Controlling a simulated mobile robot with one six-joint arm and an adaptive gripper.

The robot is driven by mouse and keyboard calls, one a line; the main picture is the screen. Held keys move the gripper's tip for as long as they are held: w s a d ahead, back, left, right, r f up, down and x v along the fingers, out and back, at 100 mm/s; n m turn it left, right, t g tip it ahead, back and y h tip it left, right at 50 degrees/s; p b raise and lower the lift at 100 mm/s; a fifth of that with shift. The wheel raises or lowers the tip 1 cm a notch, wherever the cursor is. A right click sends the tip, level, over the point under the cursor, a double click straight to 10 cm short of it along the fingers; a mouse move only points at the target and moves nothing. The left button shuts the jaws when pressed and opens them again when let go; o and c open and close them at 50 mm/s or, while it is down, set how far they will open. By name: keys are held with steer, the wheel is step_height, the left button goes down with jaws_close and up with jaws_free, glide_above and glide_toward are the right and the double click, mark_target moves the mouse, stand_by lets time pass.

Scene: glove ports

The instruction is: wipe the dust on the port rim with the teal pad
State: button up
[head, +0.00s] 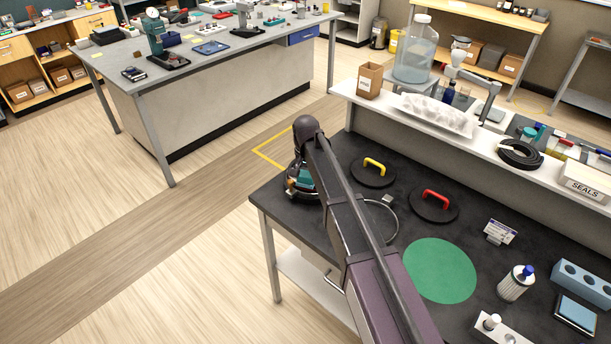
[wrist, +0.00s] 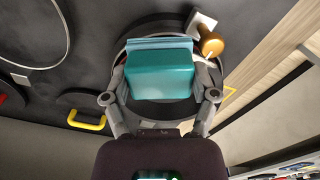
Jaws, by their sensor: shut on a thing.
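My gripper (wrist: 160,92) is shut on the teal pad (wrist: 160,72), which sits between its two fingers in the wrist view. The pad is a teal block with a paler flat layer along its far edge. Behind it is a round dark port with a grey rim (wrist: 122,52). The pad overlaps the port in this view; whether it touches the rim I cannot tell. In the head view the pad (head: 305,177) and the port are at the bench's far left corner, partly hidden by my arm. I cannot make out dust on the rim.
A gold-brown knob (wrist: 211,43) on a pale plate stands beside the port. Black covers with a yellow handle (head: 374,166) and a red handle (head: 436,198) lie to the right. A thin metal ring (head: 390,228), a green disc (head: 439,270) and a white bottle (head: 516,283) are nearer.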

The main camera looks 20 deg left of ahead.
steer(key=shift+f+b, duration=1)
stand_by(0.4)
steer(key=shift+a, duration=0.1)
steer(key=shift+w+a+r, duration=0.1)
steer(key=shift+w+a, duration=0.15)
steer(key=shift+a, duration=0.4)
steer(key=shift+w+a, duration=0.3)
steer(key=shift+a, duration=0.35)
steer(key=shift+w+a+r, duration=0.1)
steer(key=shift+w+a, duration=0.15)
steer(key=shift+a, duration=0.4)
steer(key=shift+w+a, duration=0.1)
steer(key=shift+w+a+f, duration=0.1)
steer(key=shift+w+a, duration=0.2)
steer(key=shift+a, duration=0.4)
steer(key=shift+w+a, duration=0.25)
steer(key=shift+a, duration=0.4)
steer(key=shift+w+a+f, duration=0.1)
steer(key=shift+a, duration=0.55)
steer(key=shift+c, duration=0.5)
steer(key=shift+w+d, duration=0.1)
steer(key=shift+d, duration=0.05)
